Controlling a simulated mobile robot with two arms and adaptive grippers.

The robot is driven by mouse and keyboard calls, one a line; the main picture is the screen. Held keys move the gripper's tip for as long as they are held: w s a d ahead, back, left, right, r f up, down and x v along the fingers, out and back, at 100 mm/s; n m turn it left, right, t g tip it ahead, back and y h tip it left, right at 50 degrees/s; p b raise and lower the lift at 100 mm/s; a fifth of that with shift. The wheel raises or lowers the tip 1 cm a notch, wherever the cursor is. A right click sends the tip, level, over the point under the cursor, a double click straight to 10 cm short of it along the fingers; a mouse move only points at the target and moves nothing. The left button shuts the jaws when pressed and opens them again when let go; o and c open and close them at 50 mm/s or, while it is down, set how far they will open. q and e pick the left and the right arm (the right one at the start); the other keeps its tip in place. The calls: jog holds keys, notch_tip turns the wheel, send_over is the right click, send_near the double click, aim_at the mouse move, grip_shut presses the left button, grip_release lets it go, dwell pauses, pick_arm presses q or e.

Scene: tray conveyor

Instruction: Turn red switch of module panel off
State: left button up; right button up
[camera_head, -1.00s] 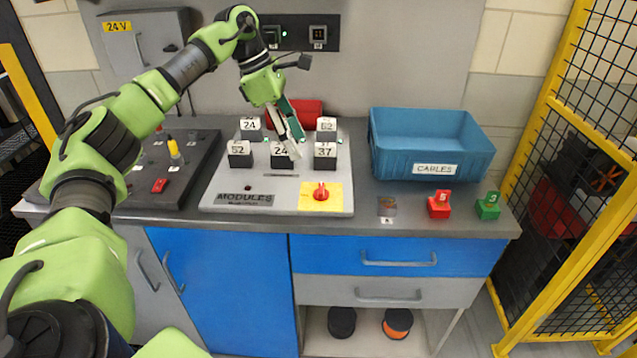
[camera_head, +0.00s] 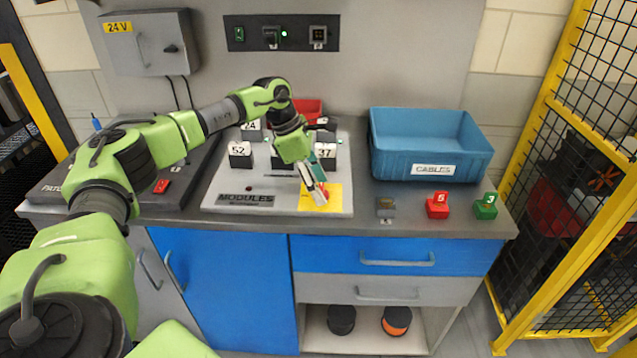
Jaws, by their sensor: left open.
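The module panel (camera_head: 225,185) is a light grey plate on the workbench, marked MODULES, with several black numbered modules such as 52 (camera_head: 240,155). A yellow square (camera_head: 336,190) at its front right carries the red switch (camera_head: 320,195), a rotary knob. My left gripper (camera_head: 319,196) is open and points down over the yellow square. Its fingers are at the red switch and cover most of it, so I cannot tell how the knob is turned or whether they touch it. My right gripper is not in view.
A blue CABLES bin (camera_head: 430,145) stands right of the panel. A red block marked 5 (camera_head: 437,206) and a green block marked 3 (camera_head: 486,207) lie near the front edge. A dark board (camera_head: 140,190) is left. A yellow-framed mesh fence (camera_head: 590,180) bounds the right.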

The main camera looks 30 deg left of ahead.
pick_arm(q)
jog(key=c, duration=1.1)
